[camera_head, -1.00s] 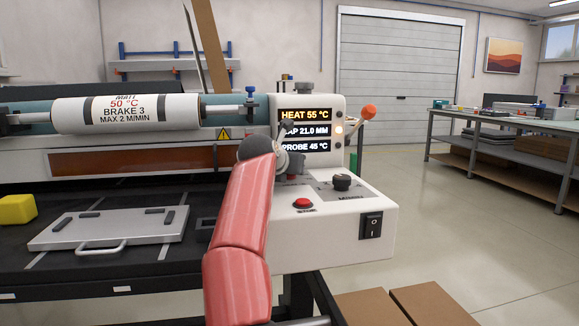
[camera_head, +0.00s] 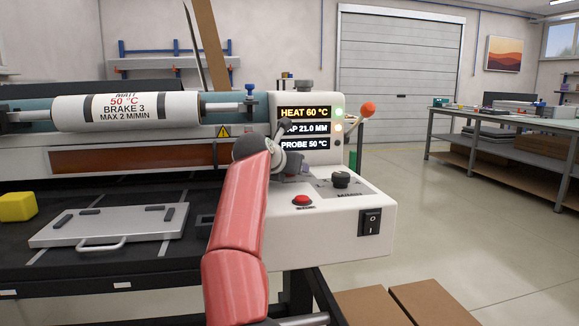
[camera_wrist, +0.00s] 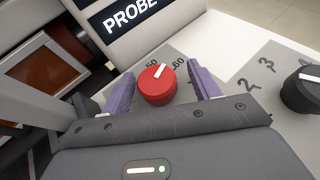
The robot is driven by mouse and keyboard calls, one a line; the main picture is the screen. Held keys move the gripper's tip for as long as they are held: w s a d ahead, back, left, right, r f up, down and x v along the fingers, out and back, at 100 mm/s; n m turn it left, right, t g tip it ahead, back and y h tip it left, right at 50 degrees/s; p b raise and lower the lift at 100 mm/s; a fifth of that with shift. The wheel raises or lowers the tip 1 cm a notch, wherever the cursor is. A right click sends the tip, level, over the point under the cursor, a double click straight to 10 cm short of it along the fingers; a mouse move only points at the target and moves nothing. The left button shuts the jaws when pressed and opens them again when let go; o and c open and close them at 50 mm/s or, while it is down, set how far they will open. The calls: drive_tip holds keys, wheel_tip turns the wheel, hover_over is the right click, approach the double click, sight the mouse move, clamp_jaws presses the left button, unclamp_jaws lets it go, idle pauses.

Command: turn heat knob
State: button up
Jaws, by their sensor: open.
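The red heat knob (camera_wrist: 157,86) with a white pointer sits on the white panel in the wrist view. Its pointer aims up and slightly right, between the marks 50 and 60. My gripper (camera_wrist: 161,71) is open, with one purple finger on each side of the knob; I cannot tell whether they touch it. In the head view my gripper (camera_head: 296,168) is over the panel and the knob is hidden. The display (camera_head: 305,128) reads HEAT 60 °C, GAP 21.0 MM partly covered, and PROBE 50 °C. The roller label (camera_head: 125,112) reads MATT, 50 °C, BRAKE 3, MAX 2 M/MIN.
A black knob (camera_head: 341,180) stands right of my gripper; it also shows in the wrist view (camera_wrist: 301,91) beside numbers. A red button (camera_head: 302,200) and a black switch (camera_head: 370,222) are on the panel. An orange-tipped lever (camera_head: 368,109) rises at the right.

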sight(278, 184)
drive_tip(key=shift+s, duration=0.1)
drive_tip(key=b+v, duration=0.1)
drive_tip(key=v, duration=0.6)
drive_tip(key=shift+s+r, duration=0.2)
drive_tip(key=shift+s, duration=0.15)
drive_tip(key=shift+a, duration=0.1)
